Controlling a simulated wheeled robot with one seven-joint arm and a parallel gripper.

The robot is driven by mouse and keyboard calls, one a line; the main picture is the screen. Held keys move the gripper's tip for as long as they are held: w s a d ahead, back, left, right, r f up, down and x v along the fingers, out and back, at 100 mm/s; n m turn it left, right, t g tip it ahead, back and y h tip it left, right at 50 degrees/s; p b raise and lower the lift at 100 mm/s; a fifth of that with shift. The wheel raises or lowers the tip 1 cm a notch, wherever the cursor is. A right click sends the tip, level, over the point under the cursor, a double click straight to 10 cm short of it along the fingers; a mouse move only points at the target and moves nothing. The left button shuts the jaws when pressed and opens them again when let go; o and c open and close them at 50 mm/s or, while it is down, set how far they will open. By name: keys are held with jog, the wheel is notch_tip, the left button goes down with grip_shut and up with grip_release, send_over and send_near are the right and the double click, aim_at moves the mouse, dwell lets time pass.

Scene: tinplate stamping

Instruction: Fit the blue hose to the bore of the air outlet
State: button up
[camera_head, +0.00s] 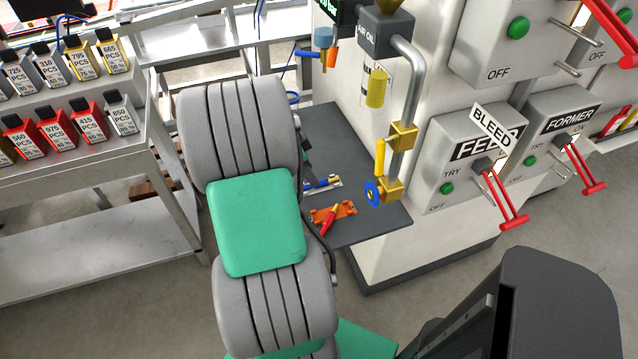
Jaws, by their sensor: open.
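My gripper is not in this view; my grey ribbed arm with green pads fills the middle and hides part of the shelf and bench behind it. A thin blue hose-like line (293,97) shows at the right edge of my arm, and most of its run is hidden. A grey pipe (411,75) comes down the white machine beside an "AIR OIL" label, with brass blocks (403,136) on its lower part. A blue ring or wheel (374,192) sits at its lower end. I cannot tell which part is the air outlet's bore.
A dark shelf (385,222) juts from the machine, with an orange tool (333,213) and a blue-and-silver item (322,184) on it. Control boxes with red levers (505,200) stand right. A metal rack (90,230) with labelled bottles stands left. Bare floor shows lower left.

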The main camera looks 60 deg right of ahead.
jog(key=x, duration=0.5)
jog(key=shift+d+f+p, duration=0.1)
jog(key=shift+d+p, duration=0.15)
jog(key=shift+p, duration=0.1)
jog(key=shift+c, duration=0.4)
grip_shut()
dwell(0.4)
